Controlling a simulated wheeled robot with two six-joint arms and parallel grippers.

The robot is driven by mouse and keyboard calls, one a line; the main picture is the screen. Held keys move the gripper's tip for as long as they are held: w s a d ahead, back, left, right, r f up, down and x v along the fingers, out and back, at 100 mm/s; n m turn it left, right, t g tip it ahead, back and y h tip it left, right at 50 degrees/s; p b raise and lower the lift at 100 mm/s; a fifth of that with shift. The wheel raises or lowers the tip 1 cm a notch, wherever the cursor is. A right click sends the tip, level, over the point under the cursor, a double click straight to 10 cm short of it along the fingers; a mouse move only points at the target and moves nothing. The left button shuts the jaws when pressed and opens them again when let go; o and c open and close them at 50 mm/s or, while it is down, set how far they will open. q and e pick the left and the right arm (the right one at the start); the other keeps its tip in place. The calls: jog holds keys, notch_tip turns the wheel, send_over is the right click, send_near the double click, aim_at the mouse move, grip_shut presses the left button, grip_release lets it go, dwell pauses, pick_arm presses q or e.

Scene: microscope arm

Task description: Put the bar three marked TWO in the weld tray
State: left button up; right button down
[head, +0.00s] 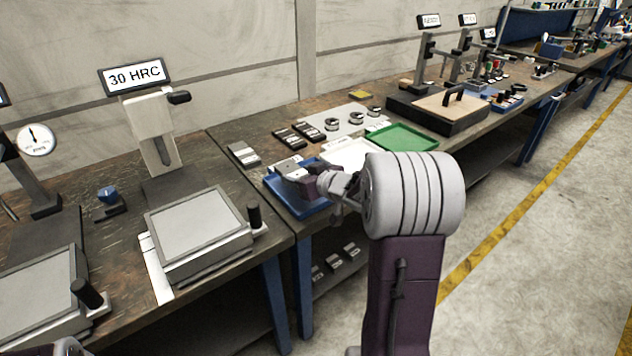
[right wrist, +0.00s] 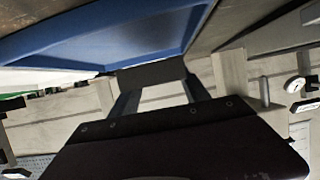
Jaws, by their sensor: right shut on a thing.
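No mark on the held bar can be read. A white tray (head: 352,155) and a green tray (head: 405,137) stand to the right of the blue one. Which tray is named weld cannot be read. My left gripper is not visible.
Round parts (head: 357,119) sit on a grey sheet (head: 340,116). A hardness stand with a 30 HRC display (head: 135,76) is at left. A wooden-topped box (head: 450,108) stands right.

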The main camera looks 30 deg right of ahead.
jog(key=shift+w+a, duration=0.2)
jog(key=shift+w, duration=0.25)
notch_tip(320, 180, down, 4)
jog(key=b, duration=0.3)
jog(key=shift+f, duration=0.2)
jog(key=shift+r, duration=0.2)
jog(key=shift+f, duration=0.15)
jog(key=c, duration=0.8)
grip_release()
jog(key=shift+s+f, duration=0.1)
jog(key=shift+f, duration=0.05)
jog(key=shift+r, duration=0.2)
jog(key=shift+s+r+p, duration=0.15)
jog(key=shift+s+p, duration=0.2)
jog(key=p+v, duration=0.4)
jog(key=v, duration=0.6)
jog(key=shift+s+r, duration=0.15)
jog(key=shift+s, duration=0.5)
